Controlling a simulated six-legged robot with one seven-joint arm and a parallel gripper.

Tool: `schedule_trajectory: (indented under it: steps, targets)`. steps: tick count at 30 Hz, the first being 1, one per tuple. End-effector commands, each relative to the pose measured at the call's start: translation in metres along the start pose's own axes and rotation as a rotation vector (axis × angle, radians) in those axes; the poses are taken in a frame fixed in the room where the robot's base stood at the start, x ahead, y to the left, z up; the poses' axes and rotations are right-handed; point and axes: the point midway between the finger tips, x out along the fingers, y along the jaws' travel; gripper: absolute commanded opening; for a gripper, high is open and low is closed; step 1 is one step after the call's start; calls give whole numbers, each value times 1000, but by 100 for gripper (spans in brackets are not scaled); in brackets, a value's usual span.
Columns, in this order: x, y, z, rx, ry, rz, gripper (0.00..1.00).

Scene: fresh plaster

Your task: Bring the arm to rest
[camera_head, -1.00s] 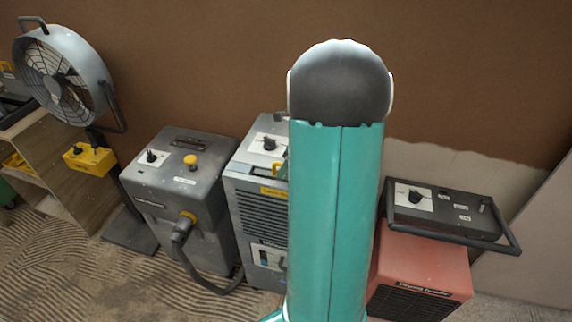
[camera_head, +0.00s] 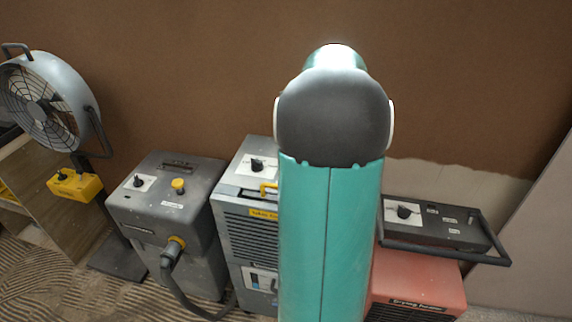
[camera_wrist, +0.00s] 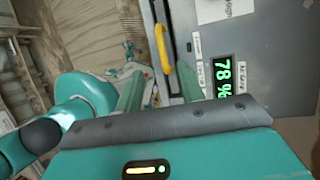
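My arm stands in the middle of the head view as a teal link with a dark rounded joint, and a further teal part shows just above the joint. It hides part of the middle grey machine (camera_head: 245,225). My gripper is not visible in the head view. In the wrist view my gripper (camera_wrist: 160,88) has its two teal fingers apart, with no object seen held between them. Beyond the fingers are a yellow handle (camera_wrist: 162,48) and a grey panel (camera_wrist: 270,60) with a green display (camera_wrist: 224,77) reading 78 %. I cannot tell how far they are from the fingertips.
A dark grey machine with a hose (camera_head: 165,215) stands left of the middle one. A red heater (camera_head: 420,280) with a black-framed control top (camera_head: 435,222) is at right. A fan (camera_head: 45,100) and yellow box (camera_head: 75,184) are far left. The brown wall (camera_head: 190,80) is behind.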

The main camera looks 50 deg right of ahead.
Motion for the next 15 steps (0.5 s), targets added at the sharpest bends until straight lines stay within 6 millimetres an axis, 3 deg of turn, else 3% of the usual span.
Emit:
schedule_trajectory:
  steps: [15]
  targets:
    - [-8, 0, 0, 0, 0, 0, 38]
